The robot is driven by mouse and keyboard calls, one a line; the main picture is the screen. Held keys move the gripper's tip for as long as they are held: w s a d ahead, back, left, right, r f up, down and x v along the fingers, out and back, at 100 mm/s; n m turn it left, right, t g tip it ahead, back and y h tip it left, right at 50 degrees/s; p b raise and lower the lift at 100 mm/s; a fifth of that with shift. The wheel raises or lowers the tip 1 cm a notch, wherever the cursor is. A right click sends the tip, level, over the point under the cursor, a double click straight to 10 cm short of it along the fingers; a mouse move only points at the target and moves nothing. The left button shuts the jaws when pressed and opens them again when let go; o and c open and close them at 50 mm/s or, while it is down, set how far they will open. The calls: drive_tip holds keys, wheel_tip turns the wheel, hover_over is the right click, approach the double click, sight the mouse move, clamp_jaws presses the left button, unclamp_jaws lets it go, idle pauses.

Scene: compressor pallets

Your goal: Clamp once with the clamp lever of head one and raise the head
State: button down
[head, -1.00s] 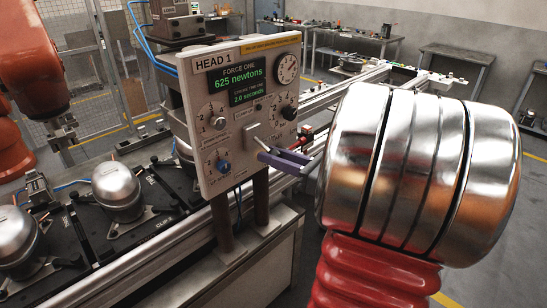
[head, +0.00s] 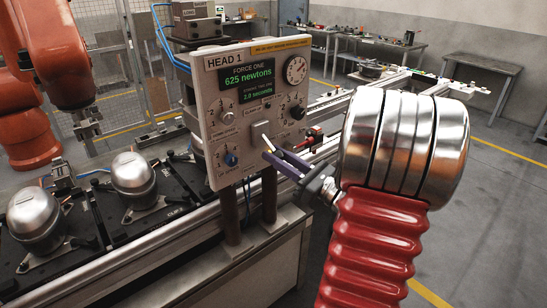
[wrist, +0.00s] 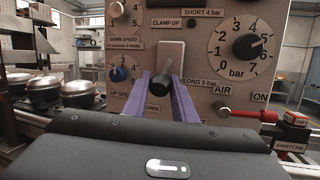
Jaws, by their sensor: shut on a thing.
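The head one panel (head: 213,98) is a beige board marked HEAD 1, with a display reading FORCE ONE, 625 newtons and 2.0 seconds. The clamp lever (wrist: 160,84) has a dark rounded knob and sits on a pale plate, between the labels CLAMP UP and DOWN. My gripper (wrist: 160,92) has purple fingers on both sides of the lever and is shut on it. The raised or lowered state of the head is not clear.
Knobs and the air pressure dial (wrist: 240,48) surround the lever closely. A red air handle (wrist: 250,114) and a red safety pin tag (wrist: 297,120) are at right. Silver compressors (head: 131,172) stand on black pallets at left. An orange robot arm (head: 72,60) stands behind them.

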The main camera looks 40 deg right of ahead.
drive_tip(key=shift+d, duration=0.1)
drive_tip(key=c, duration=1.5)
unclamp_jaws()
drive_tip(key=shift+o, duration=0.2)
drive_tip(key=v, duration=1.3)
drive_tip(key=shift+s, duration=0.4)
drive_tip(key=shift+f, duration=0.1)
